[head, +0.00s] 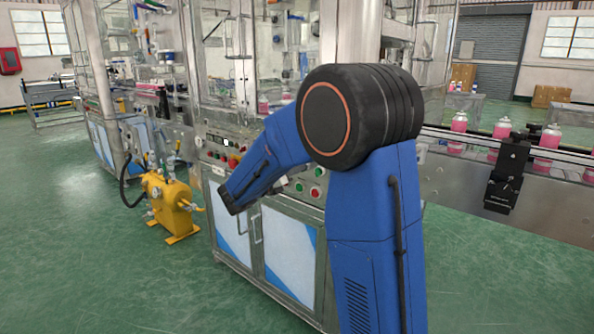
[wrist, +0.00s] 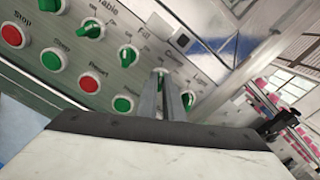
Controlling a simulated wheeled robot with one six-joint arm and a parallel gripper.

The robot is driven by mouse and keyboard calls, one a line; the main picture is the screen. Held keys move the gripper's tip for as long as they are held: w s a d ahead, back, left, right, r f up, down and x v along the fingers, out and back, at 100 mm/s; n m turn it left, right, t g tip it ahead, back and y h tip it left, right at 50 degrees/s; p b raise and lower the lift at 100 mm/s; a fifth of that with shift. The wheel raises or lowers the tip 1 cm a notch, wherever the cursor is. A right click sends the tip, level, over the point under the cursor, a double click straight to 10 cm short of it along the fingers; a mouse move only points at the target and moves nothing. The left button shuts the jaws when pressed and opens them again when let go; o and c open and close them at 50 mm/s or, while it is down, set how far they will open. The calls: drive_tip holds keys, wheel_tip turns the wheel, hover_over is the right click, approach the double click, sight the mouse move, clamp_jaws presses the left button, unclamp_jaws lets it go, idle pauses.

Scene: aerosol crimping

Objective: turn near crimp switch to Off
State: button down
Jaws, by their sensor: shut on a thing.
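The control panel fills the upper left of the wrist view, seen at a slant. The near crimp switch (wrist: 159,71), a green knob under the crimp label, is mostly hidden by my gripper (wrist: 167,78). The two grey fingers are close together and shut on that knob. The direction the knob points cannot be made out. In the head view my blue arm reaches down to the panel, and the gripper is hidden behind it.
Green fill switch (wrist: 128,56) and table switch (wrist: 90,29) sit to the left, the light switch (wrist: 188,100) to the right. Red reset button (wrist: 88,83) and other buttons lie below. A yellow pump unit (head: 170,203) stands left of the cabinet (head: 288,258).

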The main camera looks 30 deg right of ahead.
idle(0.4)
drive_tip(key=c, duration=1.9)
unclamp_jaws()
drive_tip(key=shift+a, duration=0.15)
drive_tip(key=v, duration=1.7)
